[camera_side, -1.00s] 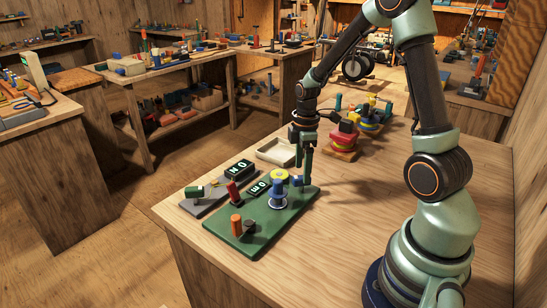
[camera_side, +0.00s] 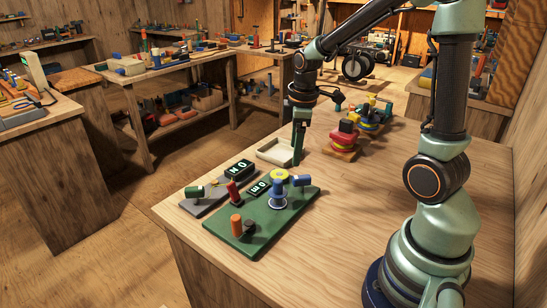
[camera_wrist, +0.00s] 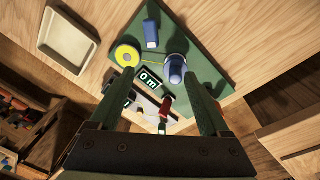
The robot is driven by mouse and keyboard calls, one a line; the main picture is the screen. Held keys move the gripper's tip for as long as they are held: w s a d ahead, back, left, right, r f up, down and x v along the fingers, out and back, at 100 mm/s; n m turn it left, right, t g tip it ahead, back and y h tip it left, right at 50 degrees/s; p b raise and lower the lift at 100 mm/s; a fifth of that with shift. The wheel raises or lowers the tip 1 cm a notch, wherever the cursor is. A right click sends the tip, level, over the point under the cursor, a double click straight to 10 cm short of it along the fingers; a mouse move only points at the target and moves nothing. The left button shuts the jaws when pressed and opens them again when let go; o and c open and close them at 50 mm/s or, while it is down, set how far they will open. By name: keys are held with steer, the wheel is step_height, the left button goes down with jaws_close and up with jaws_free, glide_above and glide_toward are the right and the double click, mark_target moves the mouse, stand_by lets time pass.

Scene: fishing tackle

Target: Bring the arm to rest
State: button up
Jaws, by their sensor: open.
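My gripper (camera_side: 298,160) hangs in the air behind the green board (camera_side: 247,236), beside the tray in the side view. In the wrist view its two fingers (camera_wrist: 160,82) are spread apart with nothing held between them. The green board carries a blue spool (camera_side: 278,195), a yellow ring (camera_side: 280,175), an orange cylinder (camera_side: 236,224) and a lit display (camera_side: 258,188). A small blue cylinder (camera_side: 301,181) is at the board's right end; it also shows in the wrist view (camera_wrist: 151,33). My upper arm is raised and folded back.
A pale shallow tray (camera_side: 262,156) lies behind the boards. A grey board (camera_side: 202,207) with a second display (camera_side: 239,168) adjoins the green one. A red and yellow stack (camera_side: 344,138) stands right of my gripper. The bench's front middle is clear.

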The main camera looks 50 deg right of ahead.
steer(key=s+a+r+m+t, duration=0.4)
steer(key=s+a+r+m, duration=0.2)
steer(key=a+r, duration=0.4)
steer(key=shift+s+a+m, duration=0.25)
steer(key=shift+a+m, duration=0.45)
steer(key=shift+a, duration=0.1)
